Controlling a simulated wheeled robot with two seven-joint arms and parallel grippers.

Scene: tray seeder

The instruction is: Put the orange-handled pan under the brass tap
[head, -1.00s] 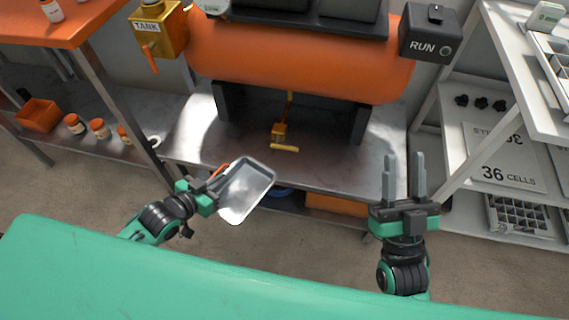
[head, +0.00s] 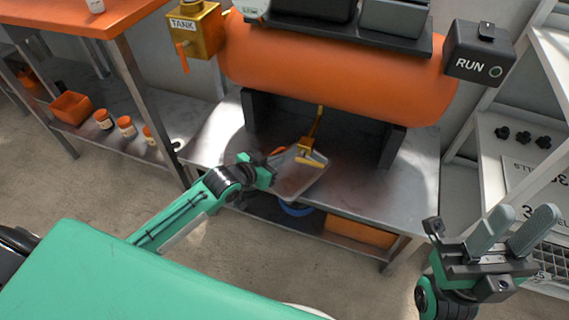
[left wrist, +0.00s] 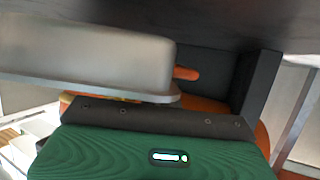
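The grey metal pan (head: 298,182) is held out by my left gripper (head: 268,168) at the lower shelf below the orange tank. Its orange handle (head: 278,151) shows only a little beside the gripper, which appears shut on it. The brass tap (head: 309,152) hangs from the tank and overlaps the pan's far right part in the head view; the height gap between them is unclear. The pan (left wrist: 95,55) fills the upper left of the left wrist view. My right gripper (head: 518,228) is open and empty at the lower right.
The metal shelf (head: 395,205) has dark tank supports (head: 392,147) on both sides of the tap. The orange tank (head: 335,70) is above. A RUN box (head: 478,55) is at the right. An orange bin (head: 70,107) and small jars stand on the left rack.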

